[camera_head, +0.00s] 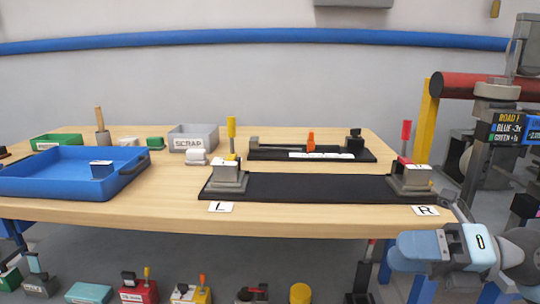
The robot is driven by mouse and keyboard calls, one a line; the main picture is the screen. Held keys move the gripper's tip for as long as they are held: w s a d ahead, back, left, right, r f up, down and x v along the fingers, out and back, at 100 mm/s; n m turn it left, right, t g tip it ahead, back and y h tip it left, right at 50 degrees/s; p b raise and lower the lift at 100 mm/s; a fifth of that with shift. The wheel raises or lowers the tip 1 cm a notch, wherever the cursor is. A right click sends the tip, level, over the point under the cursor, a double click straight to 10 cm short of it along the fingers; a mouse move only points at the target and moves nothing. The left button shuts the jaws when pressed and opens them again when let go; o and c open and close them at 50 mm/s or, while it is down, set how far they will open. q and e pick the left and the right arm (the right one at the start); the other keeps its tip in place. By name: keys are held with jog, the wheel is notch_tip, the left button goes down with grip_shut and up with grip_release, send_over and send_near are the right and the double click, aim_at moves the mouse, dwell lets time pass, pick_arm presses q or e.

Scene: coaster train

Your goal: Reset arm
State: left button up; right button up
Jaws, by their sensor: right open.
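My right arm comes in at the lower right, in light blue and grey. My right gripper (449,199) is small and dark by the table's right front corner, near the R label (426,210). It is open, with nothing seen between its fingers; its outline is partly lost against the arm. It is apart from the right grey block (410,178) with a red lever. My left arm and left gripper are not in view.
The wooden table (330,217) holds a black track (310,187), a left grey block (229,177) with a yellow lever, a blue tray (50,182), a SCRAP bin (193,136) and a rear black fixture (310,153). A sign (508,128) stands at right. Several items lie below the table.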

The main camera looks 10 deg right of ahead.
jog(key=s+a+f+m+t+h+p, duration=0.25)
jog(key=a+f+m+t+h, duration=0.35)
jog(key=m, duration=1.1)
jog(key=s+a+f+m+t+h+p, duration=0.1)
jog(key=a+f+m+t+p, duration=0.6)
jog(key=m, duration=1.1)
pick_arm(q)
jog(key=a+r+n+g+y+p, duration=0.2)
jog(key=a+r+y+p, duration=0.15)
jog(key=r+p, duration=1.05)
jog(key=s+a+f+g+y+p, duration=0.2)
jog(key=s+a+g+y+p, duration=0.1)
jog(key=p, duration=1.6)
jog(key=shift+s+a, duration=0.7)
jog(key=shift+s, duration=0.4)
pick_arm(e)
jog(key=s+d+r+g+h, duration=0.3)
jog(key=d+r+g+h, duration=0.3)
jog(key=r+g, duration=0.1)
jog(key=shift+s+d+r+g, duration=0.2)
jog(key=shift+s+r+g, duration=0.15)
jog(key=shift+g, duration=0.45)
